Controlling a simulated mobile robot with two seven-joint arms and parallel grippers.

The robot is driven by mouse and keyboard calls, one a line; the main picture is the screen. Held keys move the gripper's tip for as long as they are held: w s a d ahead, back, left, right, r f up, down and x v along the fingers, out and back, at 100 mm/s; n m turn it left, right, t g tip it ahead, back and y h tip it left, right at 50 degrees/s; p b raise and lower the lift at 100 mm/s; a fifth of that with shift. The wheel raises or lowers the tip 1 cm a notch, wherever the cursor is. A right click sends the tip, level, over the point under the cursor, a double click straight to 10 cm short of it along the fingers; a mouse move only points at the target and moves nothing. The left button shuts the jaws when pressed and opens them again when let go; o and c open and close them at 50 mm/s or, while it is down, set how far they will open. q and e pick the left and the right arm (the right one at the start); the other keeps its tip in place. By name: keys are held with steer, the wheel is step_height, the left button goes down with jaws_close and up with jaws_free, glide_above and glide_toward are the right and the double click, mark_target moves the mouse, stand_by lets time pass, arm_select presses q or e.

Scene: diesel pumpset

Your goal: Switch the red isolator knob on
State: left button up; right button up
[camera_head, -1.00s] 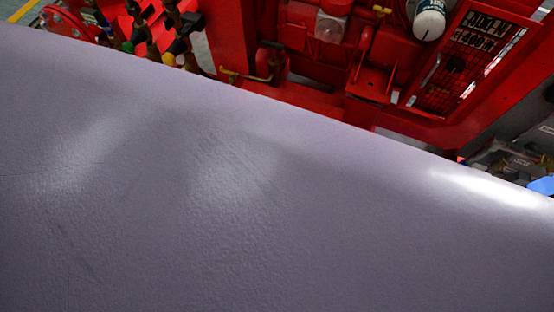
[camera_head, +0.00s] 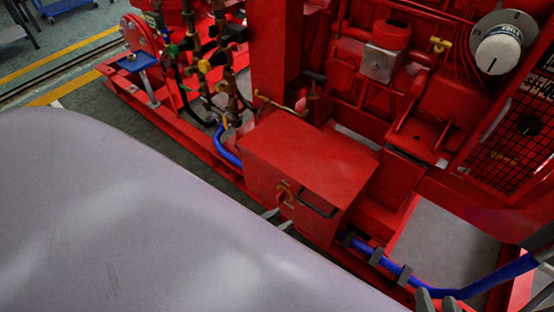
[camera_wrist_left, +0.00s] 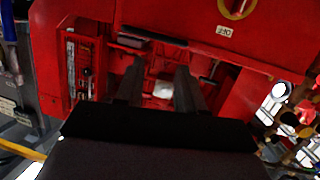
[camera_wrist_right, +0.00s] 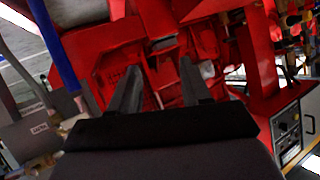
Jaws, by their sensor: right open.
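The isolator knob (camera_head: 285,192), red with a yellow surround, is on the front face of a red box (camera_head: 310,150) in the head view. In the left wrist view the knob (camera_wrist_left: 237,7) is cut off by the top edge, with a small OFF label (camera_wrist_left: 229,31) beside it. The knob's exact setting is too small to read. My left gripper (camera_head: 278,218) is open and empty, its fingertips just below the knob in the head view; contact cannot be told. It also shows in the left wrist view (camera_wrist_left: 158,80). My right gripper (camera_head: 436,301) is open and empty at the lower right.
A black handle (camera_head: 318,204) is right of the knob on the box. A blue hose (camera_head: 450,292) runs along the lower right. Red engine parts and valves (camera_head: 205,65) stand behind. A large pale surface hides the lower left; I cannot tell what it is.

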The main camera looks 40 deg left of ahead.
mark_target(278, 199)
arm_select(q)
steer(key=w+a+f+n+t+y+b, duration=0.1)
steer(key=w+a+f+t+y+b, duration=0.25)
steer(key=a+f+b, duration=0.65)
steer(key=shift+h, duration=0.35)
steer(key=w+f+b, duration=0.1)
steer(key=w, duration=0.1)
steer(key=w+d+b, duration=0.1)
steer(key=w, duration=0.1)
steer(key=w+d+f+b, duration=0.1)
steer(key=w, duration=0.1)
steer(key=shift+w+f, duration=0.1)
steer(key=shift+f, duration=0.25)
steer(key=shift+w+r+b, duration=0.1)
steer(key=shift+w+b, duration=0.3)
steer(key=shift+w, duration=0.4)
arm_select(e)
step_height(278, 199, down, 6)
steer(key=a+n+t+y, duration=0.1)
steer(key=a, duration=0.1)
steer(key=shift+w+a+y, duration=0.15)
steer(key=shift+a+y, duration=0.05)
steer(key=shift+y, duration=0.2)
arm_select(q)
jaws_close()
